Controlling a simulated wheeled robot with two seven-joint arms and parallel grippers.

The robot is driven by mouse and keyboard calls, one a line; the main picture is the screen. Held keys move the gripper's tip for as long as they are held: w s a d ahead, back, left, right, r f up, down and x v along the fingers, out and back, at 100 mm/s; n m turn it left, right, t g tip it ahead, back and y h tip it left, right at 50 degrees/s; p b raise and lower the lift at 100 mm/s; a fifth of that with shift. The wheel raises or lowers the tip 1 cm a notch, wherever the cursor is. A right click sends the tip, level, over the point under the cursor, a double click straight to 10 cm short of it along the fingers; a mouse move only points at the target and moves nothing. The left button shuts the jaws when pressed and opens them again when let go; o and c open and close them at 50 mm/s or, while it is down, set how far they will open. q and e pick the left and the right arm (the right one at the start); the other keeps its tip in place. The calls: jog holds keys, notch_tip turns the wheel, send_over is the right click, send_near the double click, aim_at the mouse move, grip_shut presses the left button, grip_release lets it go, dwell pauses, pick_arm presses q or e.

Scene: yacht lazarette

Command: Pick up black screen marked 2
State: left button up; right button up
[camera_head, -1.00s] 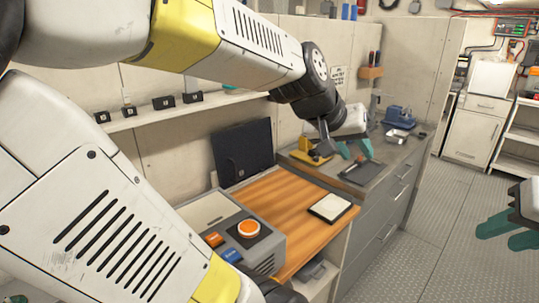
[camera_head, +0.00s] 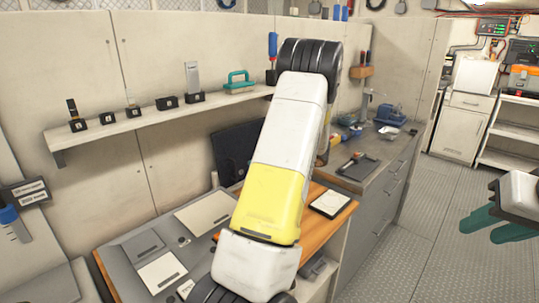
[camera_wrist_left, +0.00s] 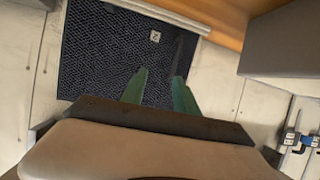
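The black screen (camera_head: 230,150) stands upright against the back wall behind the desk, partly hidden by my left arm in the head view. In the left wrist view it is a dark mesh panel (camera_wrist_left: 100,50) with a small white label (camera_wrist_left: 155,36) whose mark looks like a 2. My left gripper (camera_wrist_left: 158,90) has its green fingers apart, over the screen's lower part in that view. Nothing shows between them, and I cannot tell if they touch it. In the head view the left fingers are hidden. My right gripper (camera_head: 490,226) is open and empty at the right edge.
The wooden desk top (camera_head: 318,228) bears a white-faced tablet (camera_head: 330,204). A wall shelf (camera_head: 140,121) above holds several black blocks and tools. A grey drawer counter (camera_head: 385,185) with tools stands to the right. The floor (camera_head: 425,240) is clear there.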

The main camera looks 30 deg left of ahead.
aim_at(240, 165)
pick_arm(q)
jog(key=shift+g+y, duration=0.3)
jog(key=shift+g, duration=0.3)
jog(key=x, duration=0.3)
jog(key=s+x, duration=0.1)
jog(key=x, duration=0.1)
jog(key=s+x, duration=0.1)
jog(key=x, duration=0.2)
jog(key=shift+a+f, duration=0.3)
grip_shut()
dwell(0.6)
